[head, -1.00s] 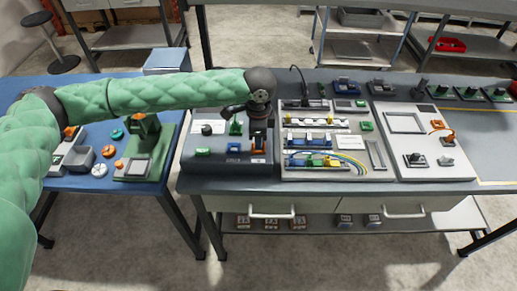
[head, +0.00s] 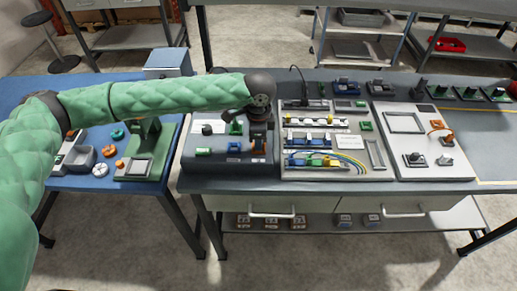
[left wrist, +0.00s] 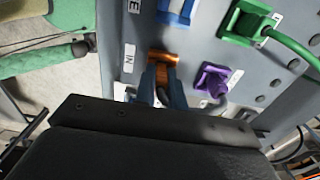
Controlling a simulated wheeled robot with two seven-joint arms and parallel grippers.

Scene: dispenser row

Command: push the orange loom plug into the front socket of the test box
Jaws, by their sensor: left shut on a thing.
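The orange loom plug (left wrist: 163,57) is between the two fingers of my left gripper (left wrist: 163,88) in the left wrist view. It is against or very close to the grey panel of the test box (left wrist: 112,40), beside the label "IN". The fingers hide part of it, and I cannot tell how deep it sits in the front socket, which is hidden. In the head view, my left gripper (head: 258,135) is over the right part of the test box (head: 195,167), with orange showing at its tip. My right gripper is out of view.
A purple connector (left wrist: 212,80) sits right of the plug on the panel. A green connector with a cable (left wrist: 243,24) and a blue one (left wrist: 176,10) are above. A grey board with coloured wires (head: 330,172) stands right of the box.

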